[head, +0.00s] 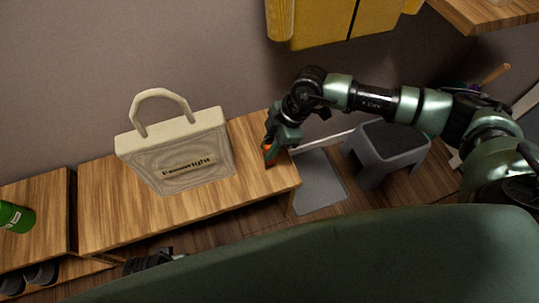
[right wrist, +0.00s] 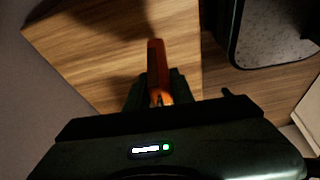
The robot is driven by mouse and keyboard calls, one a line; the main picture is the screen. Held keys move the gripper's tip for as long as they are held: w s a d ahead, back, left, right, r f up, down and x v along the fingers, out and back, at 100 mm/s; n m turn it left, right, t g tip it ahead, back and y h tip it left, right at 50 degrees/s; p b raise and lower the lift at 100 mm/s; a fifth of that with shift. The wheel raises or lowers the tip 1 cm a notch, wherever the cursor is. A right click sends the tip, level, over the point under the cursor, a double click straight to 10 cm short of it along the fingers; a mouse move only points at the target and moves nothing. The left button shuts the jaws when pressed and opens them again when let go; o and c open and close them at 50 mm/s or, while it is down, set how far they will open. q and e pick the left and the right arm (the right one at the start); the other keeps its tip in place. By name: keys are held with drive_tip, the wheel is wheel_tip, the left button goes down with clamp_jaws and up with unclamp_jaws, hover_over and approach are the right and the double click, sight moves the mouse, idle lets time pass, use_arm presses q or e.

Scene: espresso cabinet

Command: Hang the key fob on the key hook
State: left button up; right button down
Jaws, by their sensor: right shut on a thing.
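The orange key fob (right wrist: 156,60) is between the fingers of my right gripper (right wrist: 157,92) in the right wrist view, its long end pointing away from the palm. In the head view my right gripper (head: 273,150) points down at the right end of the wooden bench (head: 250,190), and only a small orange bit of the fob (head: 267,147) shows there. I cannot tell whether the fob touches the bench top. The key hook is not visible in either view. A dark ribbed part, probably my left gripper (head: 148,263), shows at the lower left, mostly hidden.
A cream tote bag (head: 180,155) stands on the bench left of my right gripper. A grey stool (head: 385,150) and a grey mat (head: 318,180) are right of the bench. A yellow garment (head: 330,22) hangs above. A green can (head: 15,217) and dark shoes (head: 42,273) are far left.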

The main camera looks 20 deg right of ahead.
wheel_tip(320, 180, down, 3)
drive_tip(key=shift+f+b, duration=0.1)
drive_tip(key=shift+b, duration=0.3)
use_arm(q)
drive_tip(key=shift+f+p, duration=0.15)
drive_tip(key=shift+p, duration=0.3)
use_arm(e)
drive_tip(key=shift+f, duration=0.5)
drive_tip(key=c, duration=1.2)
unclamp_jaws()
drive_tip(key=shift+f, duration=0.15)
use_arm(q)
drive_tip(key=w+b+v, duration=0.1)
drive_tip(key=v, duration=0.3)
use_arm(e)
drive_tip(key=shift+f, duration=0.15)
use_arm(q)
drive_tip(key=s+p+x, duration=0.1)
drive_tip(key=x, duration=0.5)
drive_tip(key=shift+s+f+p, duration=0.25)
drive_tip(key=shift+s+p, duration=0.15)
drive_tip(key=shift+s, duration=0.2)
use_arm(e)
drive_tip(key=v, duration=0.8)
drive_tip(key=shift+a, duration=0.15)
drive_tip(key=shift+s, duration=0.1)
